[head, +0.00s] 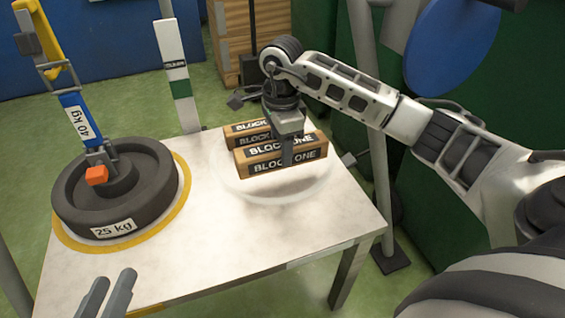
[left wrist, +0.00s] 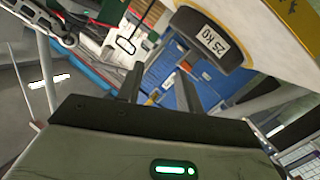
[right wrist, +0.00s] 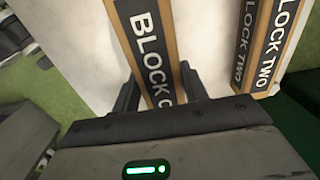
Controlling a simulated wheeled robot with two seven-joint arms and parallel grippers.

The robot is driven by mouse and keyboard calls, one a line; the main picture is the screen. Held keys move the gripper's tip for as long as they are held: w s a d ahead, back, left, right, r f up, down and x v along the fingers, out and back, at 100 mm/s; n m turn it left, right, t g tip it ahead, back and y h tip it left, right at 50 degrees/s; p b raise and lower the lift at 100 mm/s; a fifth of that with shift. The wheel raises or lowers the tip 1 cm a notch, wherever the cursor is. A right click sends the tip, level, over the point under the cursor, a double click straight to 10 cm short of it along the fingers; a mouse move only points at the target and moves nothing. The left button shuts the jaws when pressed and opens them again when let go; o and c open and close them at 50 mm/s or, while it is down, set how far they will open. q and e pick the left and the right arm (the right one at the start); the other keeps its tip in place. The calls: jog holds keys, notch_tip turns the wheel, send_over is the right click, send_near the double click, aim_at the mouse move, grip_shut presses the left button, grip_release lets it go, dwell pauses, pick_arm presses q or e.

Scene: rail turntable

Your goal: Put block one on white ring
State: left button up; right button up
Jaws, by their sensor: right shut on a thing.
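Block one (head: 280,159) is a wooden bar with black label faces, lying level near the middle of the table. My right gripper (head: 288,152) reaches down on it from above and is shut across it. In the right wrist view block one (right wrist: 146,40) sits between the fingers. The white ring (head: 318,190) shows as a pale round outline on the table beneath and around block one; I cannot tell whether the block touches the surface. My left gripper (head: 110,295) is empty, fingers apart, by the table's front left; its fingers also show in the left wrist view (left wrist: 162,88).
Block two (head: 240,129) lies close behind block one, and also shows in the right wrist view (right wrist: 262,50). A dark 25 kg weight (head: 70,205) with a strap on top stands within a yellow ring (head: 180,205) at the left. The table's front (head: 230,245) is clear.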

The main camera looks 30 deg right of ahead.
jog(key=shift+w+d+f, duration=0.2)
jog(key=shift+w+f, duration=0.05)
jog(key=shift+f, duration=0.2)
notch_tip(320, 180, down, 4)
jog(key=shift+w+d+r+b, duration=0.15)
jog(key=shift+r+b, duration=0.1)
jog(key=shift+b, duration=0.9)
jog(key=shift+r, duration=0.1)
pick_arm(q)
jog(key=shift+w+d+r+t+h, duration=0.1)
jog(key=shift+w+r+t+h, duration=0.05)
jog(key=shift+r+t+h, duration=0.35)
pick_arm(e)
jog(key=o, duration=1.2)
jog(key=shift+f, duration=0.2)
pick_arm(q)
jog(key=shift+r, duration=0.1)
